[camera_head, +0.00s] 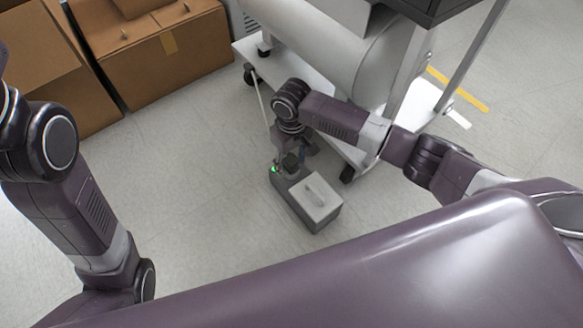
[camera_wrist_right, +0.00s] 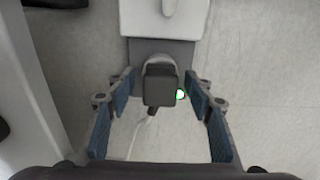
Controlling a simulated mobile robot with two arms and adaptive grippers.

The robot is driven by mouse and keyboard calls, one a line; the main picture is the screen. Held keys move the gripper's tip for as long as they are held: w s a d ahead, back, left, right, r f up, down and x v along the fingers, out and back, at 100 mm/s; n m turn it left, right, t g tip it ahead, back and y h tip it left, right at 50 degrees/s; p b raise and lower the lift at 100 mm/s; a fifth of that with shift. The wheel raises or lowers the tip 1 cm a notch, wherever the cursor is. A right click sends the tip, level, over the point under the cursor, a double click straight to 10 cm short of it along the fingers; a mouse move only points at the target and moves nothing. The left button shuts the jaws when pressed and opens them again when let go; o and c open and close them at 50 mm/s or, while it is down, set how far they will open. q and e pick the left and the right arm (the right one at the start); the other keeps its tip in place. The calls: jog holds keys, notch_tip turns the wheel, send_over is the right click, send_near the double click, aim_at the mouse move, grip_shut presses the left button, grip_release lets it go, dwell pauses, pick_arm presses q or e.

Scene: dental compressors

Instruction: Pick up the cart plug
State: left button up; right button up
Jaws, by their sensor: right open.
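The cart plug (camera_wrist_right: 160,88) is a dark block with a white cable (camera_wrist_right: 136,136) running from it. It sits at the end of a grey box with a light lid (camera_head: 317,196) on the floor; the box also shows at the top of the right wrist view (camera_wrist_right: 150,48). In the head view the plug (camera_head: 291,161) shows just below my right gripper (camera_head: 286,152), which is partly hidden by its arm. In the right wrist view my right gripper (camera_wrist_right: 160,80) is open, with one blue-padded finger on each side of the plug, apart from it. My left gripper is out of view.
A white wheeled cart (camera_head: 345,152) with a large cylinder (camera_head: 340,45) stands close behind my right arm. Cardboard boxes (camera_head: 165,55) stand at the back left. A green light (camera_head: 274,170) glows beside the plug. The floor left of the grey box is clear.

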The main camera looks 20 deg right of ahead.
jog(key=c, duration=1.3)
jog(key=shift+o, duration=0.2)
